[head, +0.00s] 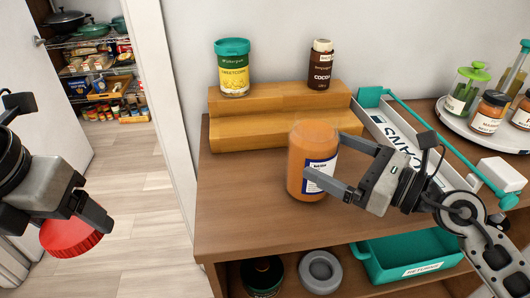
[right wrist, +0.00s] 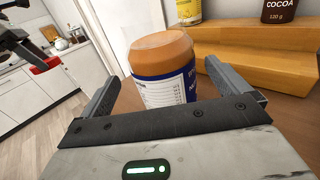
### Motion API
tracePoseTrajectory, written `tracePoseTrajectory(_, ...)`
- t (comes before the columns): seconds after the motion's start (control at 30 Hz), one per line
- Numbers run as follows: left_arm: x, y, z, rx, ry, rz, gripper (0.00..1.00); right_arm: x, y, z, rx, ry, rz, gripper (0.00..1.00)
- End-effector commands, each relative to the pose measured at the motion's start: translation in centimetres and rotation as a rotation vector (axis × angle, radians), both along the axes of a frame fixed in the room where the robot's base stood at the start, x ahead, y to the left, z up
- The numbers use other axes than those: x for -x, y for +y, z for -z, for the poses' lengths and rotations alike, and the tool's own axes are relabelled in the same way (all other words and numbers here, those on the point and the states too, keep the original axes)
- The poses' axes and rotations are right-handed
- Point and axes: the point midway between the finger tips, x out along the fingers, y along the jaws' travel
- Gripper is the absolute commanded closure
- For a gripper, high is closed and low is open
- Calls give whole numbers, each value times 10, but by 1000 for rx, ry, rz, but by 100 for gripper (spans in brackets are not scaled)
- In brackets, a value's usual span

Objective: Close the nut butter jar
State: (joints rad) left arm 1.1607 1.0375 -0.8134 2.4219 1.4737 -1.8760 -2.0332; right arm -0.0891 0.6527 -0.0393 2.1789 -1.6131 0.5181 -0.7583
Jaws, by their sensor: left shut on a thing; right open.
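The nut butter jar (head: 313,160) stands upright on the wooden counter, orange-brown with a blue and white label. Its top shows no lid. In the right wrist view the jar (right wrist: 163,68) stands between the two fingers. My right gripper (head: 325,163) is open, with its fingers on either side of the jar; I cannot tell if they touch it. My left gripper (head: 95,222) is shut on a red lid (head: 70,238), held off the counter at the far left. The red lid also shows in the right wrist view (right wrist: 46,65).
A stepped wooden riser (head: 270,118) behind the jar bears a sweetcorn jar (head: 233,70) and a cocoa bottle (head: 321,66). A grey and teal bin (head: 385,125) lies behind my right gripper. A white turntable (head: 485,138) with jars stands at right. The counter left of the jar is clear.

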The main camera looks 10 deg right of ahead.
Motion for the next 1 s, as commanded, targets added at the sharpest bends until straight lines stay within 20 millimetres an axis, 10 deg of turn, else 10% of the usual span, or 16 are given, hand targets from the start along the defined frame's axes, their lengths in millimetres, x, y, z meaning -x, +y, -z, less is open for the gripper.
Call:
tracePoseTrajectory(0.83,0,0,-22,0,0,0,48,-39,35,-4,0,0,0,0)
tracePoseTrajectory(1.0,0,0,-22,0,0,0,48,-39,34,-5,0,0,0,47)
